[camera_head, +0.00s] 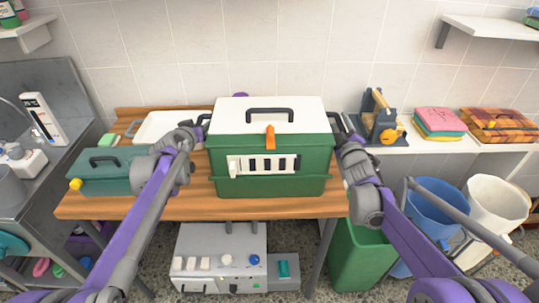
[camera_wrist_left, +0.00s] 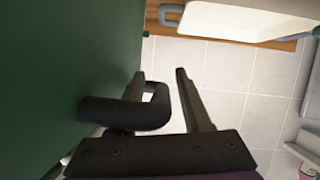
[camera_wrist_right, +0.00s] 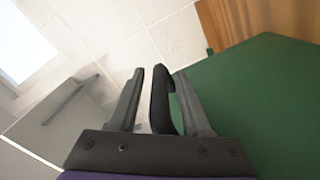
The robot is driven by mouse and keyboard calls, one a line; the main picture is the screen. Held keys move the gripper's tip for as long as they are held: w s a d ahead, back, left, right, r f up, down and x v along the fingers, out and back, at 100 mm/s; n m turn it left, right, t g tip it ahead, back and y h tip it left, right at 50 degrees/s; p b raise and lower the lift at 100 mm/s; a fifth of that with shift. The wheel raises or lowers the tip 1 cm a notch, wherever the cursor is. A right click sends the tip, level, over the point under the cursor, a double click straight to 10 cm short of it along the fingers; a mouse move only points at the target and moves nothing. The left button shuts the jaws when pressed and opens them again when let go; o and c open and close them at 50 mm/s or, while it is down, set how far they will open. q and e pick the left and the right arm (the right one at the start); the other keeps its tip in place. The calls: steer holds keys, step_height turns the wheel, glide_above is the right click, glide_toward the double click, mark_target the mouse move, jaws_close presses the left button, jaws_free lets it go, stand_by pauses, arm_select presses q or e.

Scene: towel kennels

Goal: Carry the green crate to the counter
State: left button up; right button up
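The green crate (camera_head: 272,186) has a white lid with a black handle, an orange latch and a slotted white front panel. It appears to stand upright on the wooden table (camera_head: 130,207). My left gripper (camera_head: 200,126) is at its left side. In the left wrist view the open fingers (camera_wrist_left: 164,88) have the black side handle (camera_wrist_left: 125,112) reaching between them. My right gripper (camera_head: 343,128) is at its right side. In the right wrist view the open fingers (camera_wrist_right: 160,88) stand either side of the other black handle (camera_wrist_right: 160,100), which lies close to one finger.
A smaller green toolbox (camera_head: 100,180) and a white tray (camera_head: 165,127) are on the table's left. A metal sink unit (camera_head: 60,80) is at far left. A white shelf (camera_head: 450,145) holds a dark stand, folded cloths and a plaid item. Bins (camera_head: 362,255) stand below it.

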arm_select(q)
jaws_close()
arm_select(e)
jaws_close()
arm_select(q)
steer(key=shift+a, duration=0.1)
stand_by(0.8)
